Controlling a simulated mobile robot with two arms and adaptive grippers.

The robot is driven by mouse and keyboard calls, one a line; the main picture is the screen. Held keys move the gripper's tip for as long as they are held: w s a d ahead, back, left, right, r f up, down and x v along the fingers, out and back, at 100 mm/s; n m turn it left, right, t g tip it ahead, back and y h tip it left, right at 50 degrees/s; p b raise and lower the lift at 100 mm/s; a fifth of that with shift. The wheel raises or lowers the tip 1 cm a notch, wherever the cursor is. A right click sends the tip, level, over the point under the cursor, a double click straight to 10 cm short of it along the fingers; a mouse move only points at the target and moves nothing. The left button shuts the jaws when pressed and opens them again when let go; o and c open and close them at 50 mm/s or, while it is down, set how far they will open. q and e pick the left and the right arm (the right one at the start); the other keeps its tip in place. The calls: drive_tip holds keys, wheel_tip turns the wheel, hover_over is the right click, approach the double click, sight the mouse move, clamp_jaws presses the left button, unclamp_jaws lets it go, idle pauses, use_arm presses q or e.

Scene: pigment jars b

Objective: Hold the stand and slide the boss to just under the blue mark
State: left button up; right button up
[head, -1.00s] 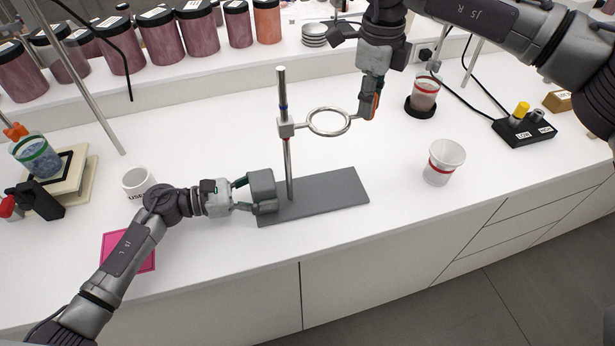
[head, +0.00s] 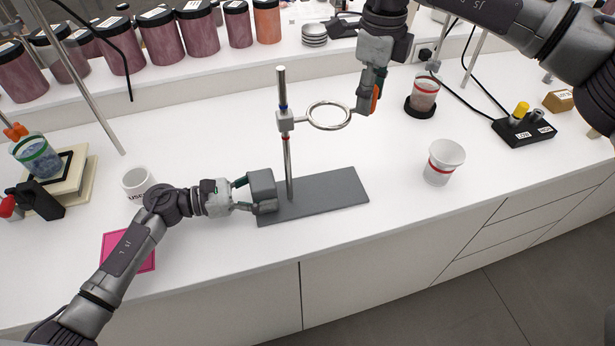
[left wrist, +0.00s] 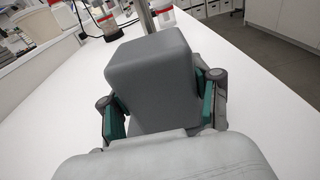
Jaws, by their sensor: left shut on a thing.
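The stand has a flat grey base (head: 325,195), an upright metal rod (head: 288,165) and a grey block (head: 262,185) at the base's left end. The boss (head: 285,121) sits on the rod with a metal ring (head: 316,106) to its right. The blue mark (head: 283,106) shows just above the boss with little gap; a red mark (head: 286,138) is below it. My left gripper (head: 262,203) is shut on the block, whose sides meet the green pads in the left wrist view (left wrist: 158,105). My right gripper (head: 367,108) points down at the ring's right edge, apparently shut on it; the contact is partly hidden.
A white cup with a red band (head: 440,165) stands right of the base. A mug (head: 138,182) and pink mat (head: 115,250) lie near my left arm. A black switch box (head: 524,132) is at right. Jars (head: 165,45) line the back shelf.

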use_arm(q)
drive_tip(key=shift+a+f, duration=0.1)
drive_tip(key=shift+f, duration=0.2)
use_arm(e)
wheel_tip(320, 180, up, 12)
drive_tip(key=shift+s, duration=0.15)
drive_tip(key=shift+d, duration=0.1)
use_arm(q)
drive_tip(key=o, duration=1.3)
drive_tip(key=shift+c, duration=0.2)
drive_tip(key=o, duration=0.3)
drive_tip(key=shift+w, duration=0.15)
use_arm(e)
drive_tip(key=shift+w, duration=0.2)
use_arm(q)
drive_tip(key=shift+r, duration=0.15)
use_arm(e)
drive_tip(key=shift+s, duration=0.1)
